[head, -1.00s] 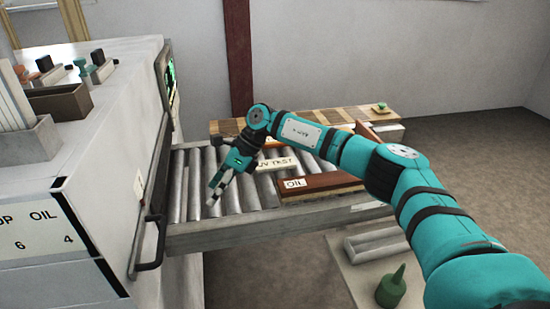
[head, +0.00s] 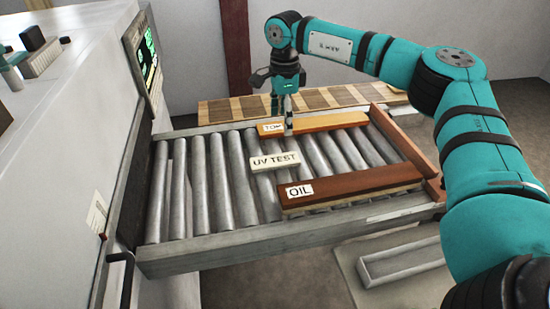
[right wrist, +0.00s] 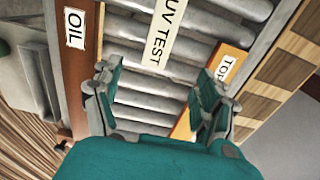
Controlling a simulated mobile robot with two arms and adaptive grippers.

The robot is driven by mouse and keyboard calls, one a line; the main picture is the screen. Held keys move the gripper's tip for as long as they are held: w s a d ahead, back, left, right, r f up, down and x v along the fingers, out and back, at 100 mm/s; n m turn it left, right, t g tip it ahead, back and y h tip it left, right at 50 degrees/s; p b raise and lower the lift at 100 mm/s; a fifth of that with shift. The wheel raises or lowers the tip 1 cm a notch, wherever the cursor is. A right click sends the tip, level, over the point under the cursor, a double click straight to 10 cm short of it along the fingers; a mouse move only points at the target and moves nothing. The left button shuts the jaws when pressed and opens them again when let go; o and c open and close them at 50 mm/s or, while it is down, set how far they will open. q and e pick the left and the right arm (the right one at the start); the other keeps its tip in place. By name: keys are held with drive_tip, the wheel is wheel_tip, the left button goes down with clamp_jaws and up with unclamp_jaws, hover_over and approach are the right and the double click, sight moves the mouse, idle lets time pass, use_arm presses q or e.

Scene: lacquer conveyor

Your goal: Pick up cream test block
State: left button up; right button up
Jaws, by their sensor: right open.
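The cream test block (head: 275,162), marked UV TEST, lies on the conveyor rollers between two wooden planks. It also shows in the right wrist view (right wrist: 163,32), at the top middle beyond the fingers. My right gripper (head: 287,108) points down near the far orange-brown plank, apart from the block and behind it in the head view. In the right wrist view the gripper (right wrist: 157,82) is open, its two fingers spread with bare rollers between them and nothing held. My left gripper is not in view.
A dark red-brown plank marked OIL (head: 350,183) lies on the near side of the block; an orange-brown labelled plank (head: 330,121) lies on the far side. A wooden stop (head: 405,150) closes the right end. Rollers left of the block are bare. A white machine (head: 60,150) stands left.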

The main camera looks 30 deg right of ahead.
approach(282, 159)
drive_tip(key=shift+w+d+p, duration=0.2)
drive_tip(key=shift+p, duration=0.2)
wheel_tip(282, 159, down, 3)
drive_tip(key=shift+f+p, duration=0.15)
drive_tip(key=shift+p, duration=0.15)
drive_tip(key=shift+f, duration=0.2)
drive_tip(key=shift+f+p, duration=0.3)
drive_tip(key=f, duration=0.2)
drive_tip(key=f+p, duration=0.1)
drive_tip(key=shift+s+a+f, duration=0.15)
drive_tip(key=shift+s+f, duration=0.05)
drive_tip(key=shift+f, duration=0.6)
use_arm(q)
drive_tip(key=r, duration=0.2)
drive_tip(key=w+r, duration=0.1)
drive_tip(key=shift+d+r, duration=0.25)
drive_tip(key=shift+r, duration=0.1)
use_arm(e)
drive_tip(key=c, duration=1.4)
